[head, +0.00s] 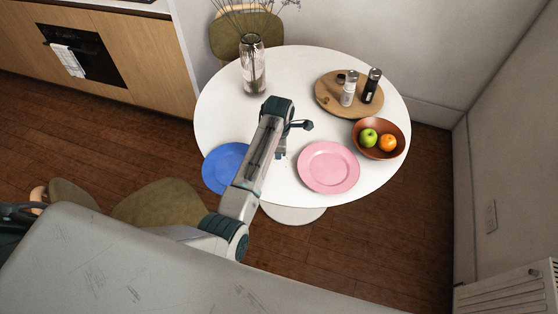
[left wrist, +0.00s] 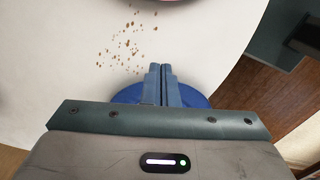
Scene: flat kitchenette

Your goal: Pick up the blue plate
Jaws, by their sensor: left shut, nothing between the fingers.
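The blue plate (head: 222,168) lies at the front left edge of the round white table (head: 221,112). My left arm crosses in front of its right side in the head view. In the left wrist view, part of the blue plate (left wrist: 194,97) shows behind my left gripper (left wrist: 160,68), whose two fingers are together and hold nothing. In the head view my left gripper (head: 281,153) is between the blue plate and the pink plate (head: 328,167), partly hidden by the arm. I cannot tell whether it touches the table. My right gripper is not in view.
A bowl with fruit (head: 394,152) and a round wooden board (head: 330,98) with two shakers stand at the table's right. A glass vase (head: 252,66) stands at the back. Brown crumbs (left wrist: 127,42) lie on the table. Chairs (head: 158,203) stand at front left and behind (head: 232,36).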

